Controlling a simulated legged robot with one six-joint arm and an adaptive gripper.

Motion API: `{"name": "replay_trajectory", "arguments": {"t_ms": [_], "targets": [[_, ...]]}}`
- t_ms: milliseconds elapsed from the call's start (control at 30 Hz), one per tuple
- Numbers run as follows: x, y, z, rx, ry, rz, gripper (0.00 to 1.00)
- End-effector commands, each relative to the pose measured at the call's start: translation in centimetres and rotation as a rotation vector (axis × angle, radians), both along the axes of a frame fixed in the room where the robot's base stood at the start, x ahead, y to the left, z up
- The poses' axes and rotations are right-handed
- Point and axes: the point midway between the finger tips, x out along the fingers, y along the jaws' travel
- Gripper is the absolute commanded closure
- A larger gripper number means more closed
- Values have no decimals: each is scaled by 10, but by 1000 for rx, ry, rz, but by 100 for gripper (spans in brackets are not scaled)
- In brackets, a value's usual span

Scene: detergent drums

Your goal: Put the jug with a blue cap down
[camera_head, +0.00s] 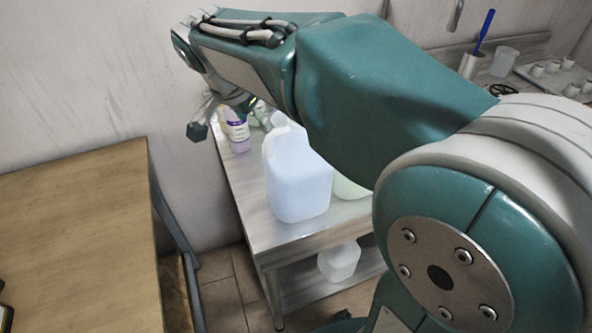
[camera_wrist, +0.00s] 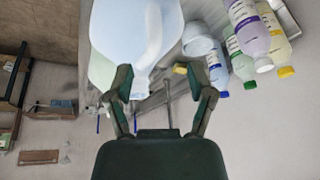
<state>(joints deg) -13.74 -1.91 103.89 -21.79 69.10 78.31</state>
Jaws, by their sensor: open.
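A large pale blue-white jug (camera_head: 298,180) stands upright near the front of the metal table (camera_head: 262,228). In the wrist view the jug (camera_wrist: 130,30) fills the upper middle, with its narrowing neck by the left finger. No blue cap is clearly visible; the neck end looks faintly bluish. My gripper (camera_wrist: 162,92) is open, its two fingers spread with a gap between them. I cannot tell whether the left finger touches the neck.
A greenish jug (camera_head: 350,186) stands close to the jug's right. A bottle with a purple label (camera_head: 237,133) stands at the table's back left; several capped bottles show in the wrist view. Another white jug (camera_head: 340,261) is on the lower shelf. A wooden table (camera_head: 80,240) is at left.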

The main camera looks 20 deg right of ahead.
Motion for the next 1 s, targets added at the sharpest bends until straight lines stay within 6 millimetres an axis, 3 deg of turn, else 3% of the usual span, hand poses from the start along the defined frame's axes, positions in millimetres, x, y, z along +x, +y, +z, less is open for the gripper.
{"name": "replay_trajectory", "arguments": {"t_ms": [600,867,900,1000], "targets": [[13,-25,-70,-1,1,1,30],[14,-26,-74,0,0,2,30],[14,-26,-74,0,0,2,39],[14,-26,-73,0,0,2,84]]}}
